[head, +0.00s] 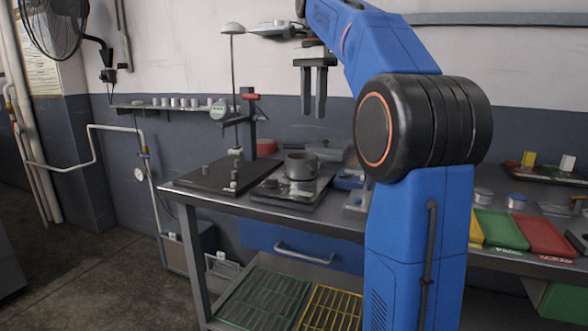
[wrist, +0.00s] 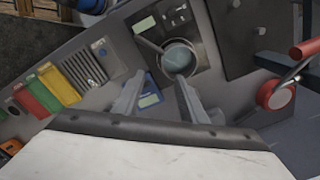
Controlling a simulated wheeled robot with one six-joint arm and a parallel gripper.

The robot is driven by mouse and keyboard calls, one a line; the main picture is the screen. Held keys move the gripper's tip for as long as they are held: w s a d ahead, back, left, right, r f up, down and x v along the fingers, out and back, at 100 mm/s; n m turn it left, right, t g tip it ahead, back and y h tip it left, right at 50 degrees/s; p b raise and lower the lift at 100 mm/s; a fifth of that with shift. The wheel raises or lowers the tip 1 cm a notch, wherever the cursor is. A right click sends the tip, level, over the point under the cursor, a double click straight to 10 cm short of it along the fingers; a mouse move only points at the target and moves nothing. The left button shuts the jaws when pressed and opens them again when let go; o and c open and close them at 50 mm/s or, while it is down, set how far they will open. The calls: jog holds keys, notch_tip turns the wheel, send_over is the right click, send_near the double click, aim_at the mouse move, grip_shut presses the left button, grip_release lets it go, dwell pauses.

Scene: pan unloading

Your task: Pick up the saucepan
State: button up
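The saucepan (head: 301,166) is a small grey pot. It stands upright on a dark, flat scale-like base (head: 318,196) on the workbench. In the wrist view the saucepan (wrist: 179,59) shows from above, with its round opening visible and its handle pointing up and left. My gripper (head: 314,113) hangs above the bench with its fingers pointing down, above and apart from the saucepan. In the wrist view my gripper (wrist: 159,80) has its two fingers spread, with nothing between them.
A stand with a red clamp (head: 250,97) rises left of the saucepan on a dark plate (head: 205,182). A small blue device (head: 349,179) sits to the right. Green (head: 500,229) and red (head: 546,236) trays lie farther right. My arm hides part of the bench.

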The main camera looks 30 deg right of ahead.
send_near(310, 178)
jog(key=shift+d+m, duration=0.15)
jog(key=shift+m, duration=0.15)
jog(key=shift+a+f, duration=0.2)
jog(key=shift+f, duration=2.6)
jog(key=shift+c, duration=0.3)
grip_shut()
